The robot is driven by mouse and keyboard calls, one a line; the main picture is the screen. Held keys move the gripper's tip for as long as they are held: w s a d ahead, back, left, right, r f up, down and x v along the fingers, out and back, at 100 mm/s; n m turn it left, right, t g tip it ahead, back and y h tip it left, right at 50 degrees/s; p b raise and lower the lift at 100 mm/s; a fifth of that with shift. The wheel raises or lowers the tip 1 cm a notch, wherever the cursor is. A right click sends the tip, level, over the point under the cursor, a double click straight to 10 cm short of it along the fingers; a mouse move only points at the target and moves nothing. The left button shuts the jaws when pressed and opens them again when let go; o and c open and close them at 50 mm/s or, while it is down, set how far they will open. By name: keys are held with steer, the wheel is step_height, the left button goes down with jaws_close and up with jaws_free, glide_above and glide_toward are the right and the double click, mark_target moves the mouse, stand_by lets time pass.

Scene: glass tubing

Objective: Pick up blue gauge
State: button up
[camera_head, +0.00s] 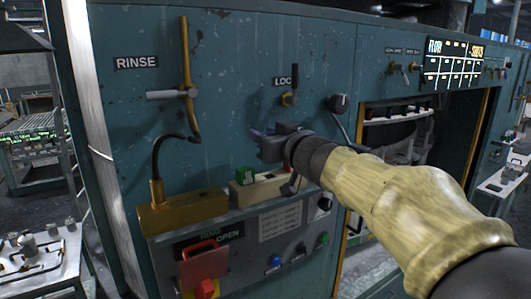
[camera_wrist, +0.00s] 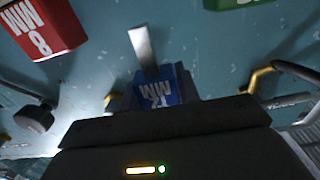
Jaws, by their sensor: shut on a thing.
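The blue gauge (camera_wrist: 181,86) is a small block with white lettering ending in MM. It sits at my gripper (camera_wrist: 155,85) in the wrist view, and my gripper is shut on it. The dark gripper body hides its lower part. In the head view, my gripper (camera_head: 272,147) is in front of the teal panel, above the cream tray (camera_head: 272,190). Only a thin bluish sliver shows beside the fingers there, and most of the gauge is hidden.
A red gauge (camera_wrist: 42,28) marked 8 MM shows in the wrist view. A brass pipe (camera_head: 188,90) with a RINSE valve is to the left. A black knob (camera_head: 338,103) and lock lever (camera_head: 289,98) sit above the gripper.

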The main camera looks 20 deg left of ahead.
step_height(320, 180, up, 3)
steer(key=shift+r+p, duration=0.1)
steer(key=shift+p, duration=0.25)
